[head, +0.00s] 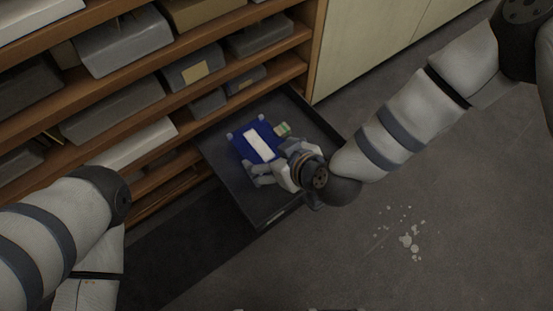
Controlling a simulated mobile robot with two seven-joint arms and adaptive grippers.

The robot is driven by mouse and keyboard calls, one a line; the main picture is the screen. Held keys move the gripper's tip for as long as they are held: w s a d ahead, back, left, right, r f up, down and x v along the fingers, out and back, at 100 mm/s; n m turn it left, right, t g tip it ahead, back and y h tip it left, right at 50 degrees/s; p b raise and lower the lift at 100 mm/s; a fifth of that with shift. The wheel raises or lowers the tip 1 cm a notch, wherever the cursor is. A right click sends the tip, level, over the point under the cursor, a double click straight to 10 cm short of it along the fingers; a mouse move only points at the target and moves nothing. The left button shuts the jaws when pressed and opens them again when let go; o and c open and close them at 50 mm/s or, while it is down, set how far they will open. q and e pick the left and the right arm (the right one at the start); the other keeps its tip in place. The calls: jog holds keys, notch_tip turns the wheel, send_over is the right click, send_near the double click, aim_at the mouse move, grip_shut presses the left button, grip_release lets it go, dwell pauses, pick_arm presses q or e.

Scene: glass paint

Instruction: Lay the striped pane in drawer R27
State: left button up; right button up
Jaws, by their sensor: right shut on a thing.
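The striped pane (258,142), blue with a broad white stripe and small pale corners, is over the floor of an open dark drawer (252,199). My right gripper (266,160) is shut on the pane's near right side. Its fingers hide part of that edge. I cannot tell whether the pane touches the drawer floor or is just above it. The drawer's label is too small to read. My left arm shows at the lower left, but its gripper is not in view.
Wooden shelves (135,93) with several grey boxes stand behind the drawer. A small pale greenish item (283,129) shows beside the pane. A pale cabinet (375,35) is to the right. White flecks (409,241) lie on the open grey floor.

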jog(key=shift+w+d+f+b, duration=0.35)
jog(key=shift+w+f, duration=0.25)
jog(key=shift+f, duration=0.25)
jog(key=f+b, duration=0.1)
jog(key=f, duration=0.2)
jog(key=shift+w+d+f+b, duration=0.1)
jog(key=shift+w+f+b, duration=0.1)
jog(key=shift+f+b, duration=0.2)
jog(key=shift+r, duration=0.25)
pick_arm(q)
jog(key=shift+s+f, duration=0.25)
jog(key=shift+f, duration=0.8)
pick_arm(e)
jog(key=shift+f, duration=0.1)
jog(key=o, duration=1.1)
jog(key=shift+f, duration=0.1)
pick_arm(q)
jog(key=shift+t, duration=0.4)
jog(key=r+p, duration=0.1)
jog(key=p, duration=0.1)
jog(key=w+r+p, duration=0.1)
jog(key=p, duration=0.1)
jog(key=r+p, duration=0.2)
jog(key=shift+w, duration=0.3)
pick_arm(e)
jog(key=v, duration=1.2)
